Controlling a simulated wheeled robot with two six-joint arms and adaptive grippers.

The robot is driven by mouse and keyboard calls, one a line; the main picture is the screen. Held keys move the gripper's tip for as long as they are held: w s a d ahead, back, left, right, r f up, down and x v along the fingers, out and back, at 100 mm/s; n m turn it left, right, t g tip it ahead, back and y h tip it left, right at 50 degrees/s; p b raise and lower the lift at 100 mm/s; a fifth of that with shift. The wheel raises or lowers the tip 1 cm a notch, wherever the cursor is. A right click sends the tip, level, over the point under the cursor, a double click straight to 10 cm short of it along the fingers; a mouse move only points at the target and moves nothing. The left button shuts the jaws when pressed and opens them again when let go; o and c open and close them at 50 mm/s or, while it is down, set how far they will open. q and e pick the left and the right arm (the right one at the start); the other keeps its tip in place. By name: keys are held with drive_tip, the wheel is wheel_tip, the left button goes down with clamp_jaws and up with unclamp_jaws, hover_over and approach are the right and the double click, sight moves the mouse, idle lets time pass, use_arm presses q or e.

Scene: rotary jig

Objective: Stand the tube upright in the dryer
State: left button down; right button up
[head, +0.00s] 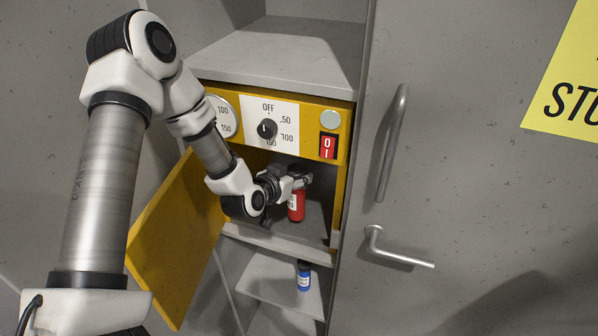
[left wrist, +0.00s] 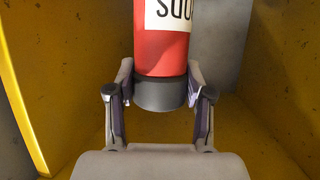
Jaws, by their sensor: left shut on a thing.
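The red tube (head: 297,205) has a white label and hangs roughly upright inside the dryer (head: 343,190), below my left gripper (head: 298,177). In the left wrist view, the tube (left wrist: 162,52) shows its dark grey end (left wrist: 159,95) between the fingers of my left gripper (left wrist: 159,88), which is shut on it. I cannot tell whether the tube's lower end touches the dryer floor. The dryer is a yellow box with its door (head: 172,235) swung open to the left. My right gripper is not in view.
The dryer's front has a dial knob (head: 267,129) and a red switch (head: 328,147). A blue bottle (head: 304,277) stands on the shelf below. A grey cabinet door with a bar handle (head: 392,143) and a lever handle (head: 398,250) is at the right.

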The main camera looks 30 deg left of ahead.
use_arm(q)
drive_tip(key=w, duration=0.1)
drive_tip(key=w+a, duration=0.1)
drive_tip(key=w+a+p, duration=0.1)
drive_tip(key=shift+w+r, duration=0.2)
drive_tip(key=shift+r, duration=0.05)
drive_tip(key=f, duration=0.1)
drive_tip(key=f+p, duration=0.1)
drive_tip(key=f, duration=0.2)
drive_tip(key=shift+w+a, duration=0.1)
drive_tip(key=shift+w, duration=0.2)
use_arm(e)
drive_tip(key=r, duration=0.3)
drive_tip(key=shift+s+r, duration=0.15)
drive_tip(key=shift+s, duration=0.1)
use_arm(q)
drive_tip(key=shift+s+f, duration=0.1)
drive_tip(key=shift+f, duration=0.1)
drive_tip(key=shift+c, duration=2.2)
unclamp_jaws()
